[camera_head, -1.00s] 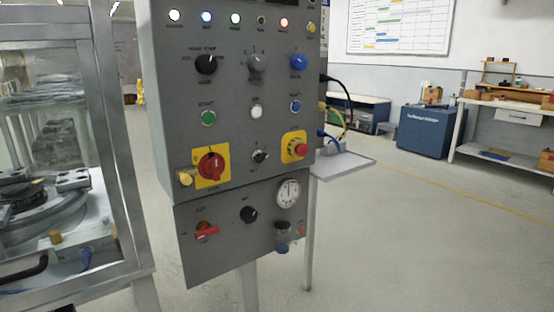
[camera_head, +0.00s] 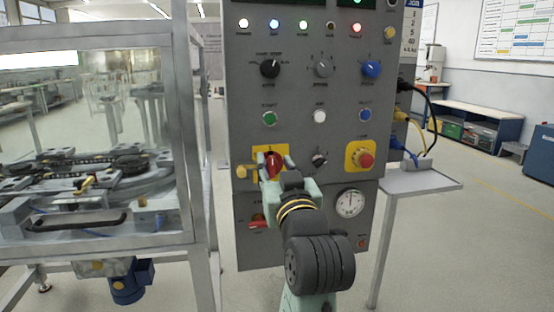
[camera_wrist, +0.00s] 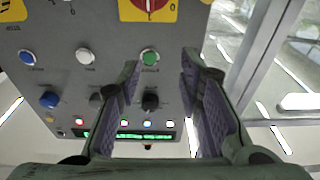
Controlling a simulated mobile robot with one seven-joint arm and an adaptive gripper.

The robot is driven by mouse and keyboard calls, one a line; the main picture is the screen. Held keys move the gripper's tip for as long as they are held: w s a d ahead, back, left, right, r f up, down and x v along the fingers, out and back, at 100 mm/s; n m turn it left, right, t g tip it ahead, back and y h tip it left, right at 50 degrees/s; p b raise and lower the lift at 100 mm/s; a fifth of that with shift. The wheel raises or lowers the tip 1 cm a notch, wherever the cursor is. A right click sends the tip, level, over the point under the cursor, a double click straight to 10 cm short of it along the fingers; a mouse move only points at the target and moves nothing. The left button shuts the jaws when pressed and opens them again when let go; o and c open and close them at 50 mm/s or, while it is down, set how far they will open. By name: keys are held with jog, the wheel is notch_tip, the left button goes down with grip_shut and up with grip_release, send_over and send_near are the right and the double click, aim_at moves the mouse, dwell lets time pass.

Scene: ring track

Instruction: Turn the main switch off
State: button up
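The main switch (camera_head: 272,160), a red rotary handle on a yellow plate, sits at the lower left of the grey control panel (camera_head: 240,95). In the head view my gripper (camera_head: 276,172) is in front of it and hides part of the handle and plate. In the wrist view the switch (camera_wrist: 150,5) is cut off at the top edge, beyond the fingertips. My gripper (camera_wrist: 160,68) is open there, with nothing between its fingers. I cannot tell the handle's exact angle or whether a finger touches it.
A brass-coloured padlock (camera_head: 246,172) hangs left of the switch. A black knob (camera_head: 320,160) and a red emergency stop (camera_head: 366,159) are to its right. The green button (camera_head: 269,118) is above. A glass-walled machine (camera_head: 100,150) stands left; a small shelf (camera_head: 425,180) juts out right.

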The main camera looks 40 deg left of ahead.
aim_at(272, 158)
jog(key=shift+g+h, duration=0.4)
jog(key=shift+h, duration=0.3)
jog(key=w+a+f, duration=0.1)
jog(key=w+a, duration=0.1)
jog(key=w+a+f+p, duration=0.1)
jog(key=w+a, duration=0.4)
jog(key=w, duration=0.1)
jog(key=shift+w+a+f+p, duration=0.15)
jog(key=shift+w+f+p, duration=0.1)
jog(key=shift+f+p, duration=0.15)
jog(key=shift+c, duration=0.3)
grip_shut()
